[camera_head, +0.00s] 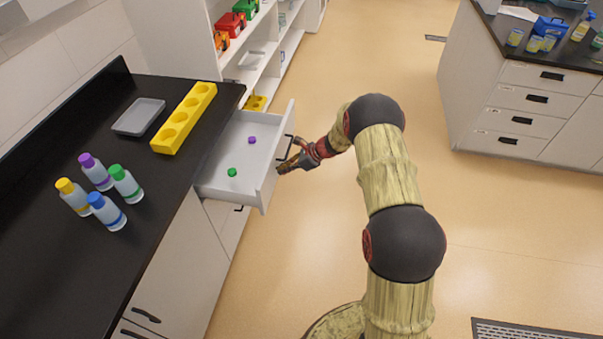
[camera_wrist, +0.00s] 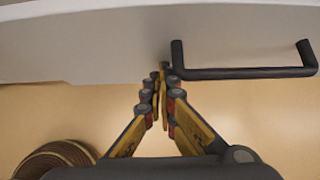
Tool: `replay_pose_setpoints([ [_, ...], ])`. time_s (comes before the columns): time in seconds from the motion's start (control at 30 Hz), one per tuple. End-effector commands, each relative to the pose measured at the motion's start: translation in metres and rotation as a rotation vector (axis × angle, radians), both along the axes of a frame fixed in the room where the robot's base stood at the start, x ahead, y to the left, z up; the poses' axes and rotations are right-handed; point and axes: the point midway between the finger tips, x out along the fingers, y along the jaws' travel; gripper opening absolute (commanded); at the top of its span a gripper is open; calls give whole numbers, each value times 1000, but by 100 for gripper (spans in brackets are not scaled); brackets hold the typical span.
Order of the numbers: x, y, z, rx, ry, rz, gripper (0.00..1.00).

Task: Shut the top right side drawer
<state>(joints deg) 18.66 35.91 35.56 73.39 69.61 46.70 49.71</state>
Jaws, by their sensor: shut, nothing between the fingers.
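The drawer (camera_head: 259,183) is pulled out from the left counter, with a purple cap (camera_head: 252,140) and a green cap (camera_head: 232,172) lying inside. Its black handle (camera_head: 286,148) is on the outer face and also shows in the wrist view (camera_wrist: 245,73). My gripper (camera_head: 281,170) is at the outside of the drawer front, near the handle. In the wrist view my gripper (camera_wrist: 163,68) is shut and empty, its tips close to the drawer front (camera_wrist: 90,45) beside the left end of the handle. I cannot tell whether the tips touch the front.
Bottles (camera_head: 105,210) stand on the black counter (camera_head: 50,270), with a yellow rack (camera_head: 184,118) and a grey tray (camera_head: 138,117) behind. Shelves (camera_head: 262,65) stand beyond the drawer. Another cabinet (camera_head: 530,100) is at the right. The floor between is clear.

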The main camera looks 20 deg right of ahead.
Motion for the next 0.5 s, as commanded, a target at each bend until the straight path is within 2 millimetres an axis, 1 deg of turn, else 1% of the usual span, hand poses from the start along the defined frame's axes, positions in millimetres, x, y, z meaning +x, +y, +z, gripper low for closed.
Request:
replay_pose_setpoints([
  [0.03,8,14,-1,0,-1,5,0],
  [0.5,81,122,-1,0,0,4,0],
])
